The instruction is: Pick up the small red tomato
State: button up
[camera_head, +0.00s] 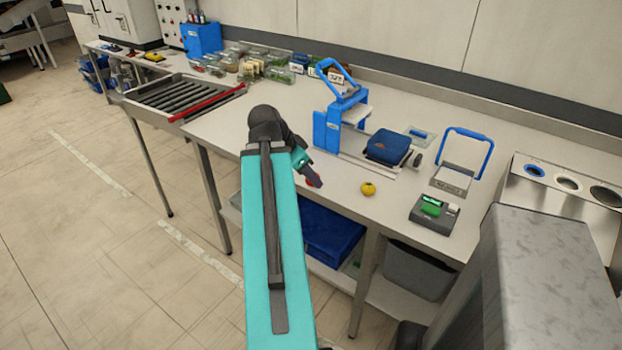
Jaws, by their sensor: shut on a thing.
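A small yellow fruit or vegetable (368,188) lies on the table to the right of my gripper.
A blue press-like device (330,130) and a dark blue box (388,147) stand behind my gripper. A scale-like device (434,213) and a blue-handled frame (455,175) are at right. A roller conveyor (180,95) with a red bar is at left.

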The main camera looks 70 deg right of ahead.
aim_at(309, 182)
jog(key=shift+s+a+f+b, duration=0.2)
jog(key=shift+a+b, duration=0.3)
jog(key=shift+b, duration=0.75)
jog(key=shift+a+b, duration=0.1)
jog(key=shift+b, duration=0.35)
jog(key=b, duration=0.2)
jog(key=a+b, duration=0.1)
jog(key=b, duration=0.1)
jog(key=shift+s+a+r+b, duration=0.2)
jog(key=shift+s+a+b, duration=0.05)
jog(key=shift+a+b, duration=0.05)
jog(key=shift+a+r, duration=0.15)
